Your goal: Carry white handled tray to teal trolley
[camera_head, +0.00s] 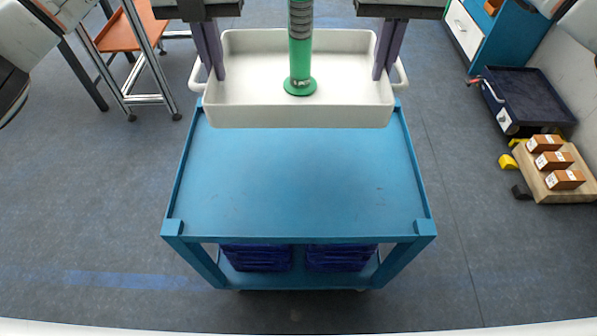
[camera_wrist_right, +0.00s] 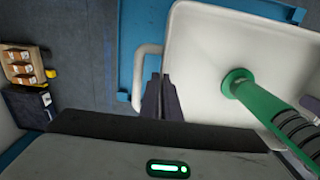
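The white handled tray (camera_head: 330,115) is above the far part of the teal trolley's top (camera_head: 300,185); I cannot tell whether it touches it. It looks level. A green post-like object with a round base (camera_head: 300,85) stands inside the tray and also shows in the right wrist view (camera_wrist_right: 240,85). My left gripper (camera_head: 217,76) is at the tray's left side, by its handle, and appears shut on it. My right gripper (camera_head: 380,76) is at the right side; in the right wrist view its fingers (camera_wrist_right: 160,97) are close together at the white handle (camera_wrist_right: 146,50).
The trolley's near top is bare, with low raised side edges; blue bins (camera_head: 255,257) sit on its lower shelf. An orange-topped stand (camera_head: 122,35) is at left. A dark cart (camera_head: 527,95) and a wooden board with brown boxes (camera_head: 555,165) are at right.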

